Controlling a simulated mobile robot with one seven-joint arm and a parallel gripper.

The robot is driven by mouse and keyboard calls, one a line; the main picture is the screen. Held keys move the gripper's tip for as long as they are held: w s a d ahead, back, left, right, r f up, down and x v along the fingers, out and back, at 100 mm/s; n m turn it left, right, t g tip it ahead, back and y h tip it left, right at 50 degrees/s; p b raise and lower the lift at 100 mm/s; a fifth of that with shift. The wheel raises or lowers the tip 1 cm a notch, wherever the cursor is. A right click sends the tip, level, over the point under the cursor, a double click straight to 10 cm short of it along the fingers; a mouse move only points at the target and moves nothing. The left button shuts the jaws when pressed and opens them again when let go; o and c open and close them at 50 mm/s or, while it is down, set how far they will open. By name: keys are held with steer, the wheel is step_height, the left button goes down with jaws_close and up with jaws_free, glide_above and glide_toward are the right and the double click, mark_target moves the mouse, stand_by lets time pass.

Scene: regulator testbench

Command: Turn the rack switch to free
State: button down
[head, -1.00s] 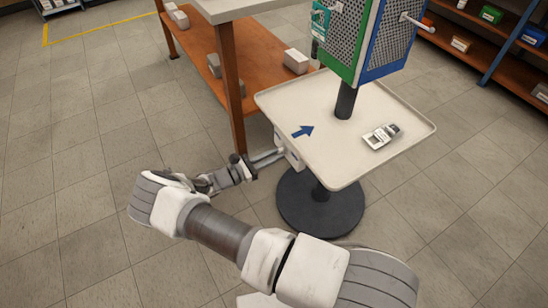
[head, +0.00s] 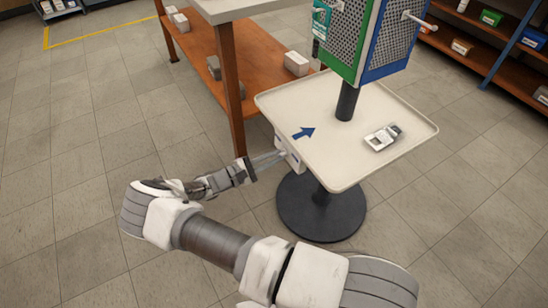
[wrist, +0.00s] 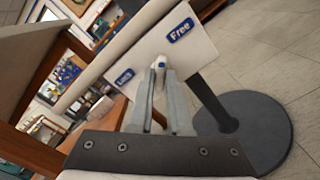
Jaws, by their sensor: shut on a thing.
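The rack switch (wrist: 160,65) is a small pale knob with a blue mark, in front of a white panel (wrist: 200,48). The panel carries a blue "Free" label (wrist: 180,30) at upper right and a blue "Lock" label (wrist: 124,77) at lower left. The knob lies between the two labels. My gripper (wrist: 160,75) is shut on the knob, and its fingers hide part of it. In the head view my gripper (head: 280,156) reaches the white switch box (head: 293,157) on the tray's left edge; the knob is too small to make out there.
The beige tray (head: 345,165) stands on a round dark base (head: 320,225) and carries a pegboard rack (head: 385,40) and a grey handheld device (head: 383,137). A wooden-legged bench (head: 233,90) stands close behind my gripper. The floor at left is clear.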

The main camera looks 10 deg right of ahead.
stand_by(0.4)
steer(key=c, duration=0.9)
jaws_free()
steer(key=shift+o, duration=0.2)
steer(key=p+v, duration=0.2)
steer(key=v, duration=1.5)
steer(key=shift+a, duration=0.2)
steer(key=shift+s, duration=0.1)
